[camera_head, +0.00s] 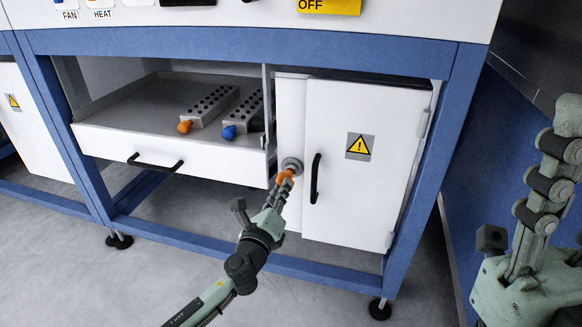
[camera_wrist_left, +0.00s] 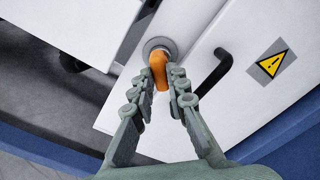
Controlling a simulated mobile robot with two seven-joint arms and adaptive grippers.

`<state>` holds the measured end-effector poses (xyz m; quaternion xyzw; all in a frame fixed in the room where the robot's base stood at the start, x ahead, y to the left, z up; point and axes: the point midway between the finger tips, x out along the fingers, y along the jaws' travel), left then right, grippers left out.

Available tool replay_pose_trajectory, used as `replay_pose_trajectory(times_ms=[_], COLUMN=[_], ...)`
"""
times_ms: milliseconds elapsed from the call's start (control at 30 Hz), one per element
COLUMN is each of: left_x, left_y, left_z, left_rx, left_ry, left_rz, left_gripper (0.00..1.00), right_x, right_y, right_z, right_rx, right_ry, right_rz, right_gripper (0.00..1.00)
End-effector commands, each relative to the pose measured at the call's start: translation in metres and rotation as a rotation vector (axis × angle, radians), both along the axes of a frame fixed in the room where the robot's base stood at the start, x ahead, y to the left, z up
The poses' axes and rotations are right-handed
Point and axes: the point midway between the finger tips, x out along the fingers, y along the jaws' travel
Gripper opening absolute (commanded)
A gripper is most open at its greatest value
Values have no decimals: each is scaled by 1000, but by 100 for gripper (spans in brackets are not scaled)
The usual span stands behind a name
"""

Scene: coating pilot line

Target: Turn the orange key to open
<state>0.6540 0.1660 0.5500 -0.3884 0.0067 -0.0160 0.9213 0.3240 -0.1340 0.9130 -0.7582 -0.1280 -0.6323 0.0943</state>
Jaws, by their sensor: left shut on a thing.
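The orange key (camera_head: 284,175) sits in a round grey lock on the white panel left of the cabinet door. In the left wrist view the orange key (camera_wrist_left: 157,72) stands out from the round lock plate (camera_wrist_left: 158,46). My left gripper (camera_head: 281,188) is shut on the key, and its fingers (camera_wrist_left: 158,90) lie on both sides of it. The white cabinet door (camera_head: 358,195) is closed, with a black handle (camera_head: 315,178) and a yellow warning sign.
An open drawer (camera_head: 115,143) left of the lock holds two grey perforated blocks (camera_head: 212,104) with an orange and a blue knob. A blue frame (camera_head: 250,44) surrounds the drawer and cabinet. The grey floor in front is clear.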

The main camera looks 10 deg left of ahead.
Motion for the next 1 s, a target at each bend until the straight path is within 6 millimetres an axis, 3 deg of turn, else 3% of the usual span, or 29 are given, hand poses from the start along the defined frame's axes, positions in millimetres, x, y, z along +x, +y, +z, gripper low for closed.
replay_pose_trajectory(times_ms=[267, 800, 1000], left_x=[1, 1, 1], left_y=[0, 1, 0], left_z=[3, 5, 2], left_rx=[59, 624, 755], left_ry=[-2, -22, -27], left_rz=[0, 1, 1], left_gripper=[0, 0, 0], right_x=[0, 0, 0], right_y=[0, 0, 0], right_z=[8, 52, 59], right_rx=[0, 0, 0], right_ry=[0, 0, 0], right_rz=[0, 0, 0], right_gripper=[40, 40, 40])
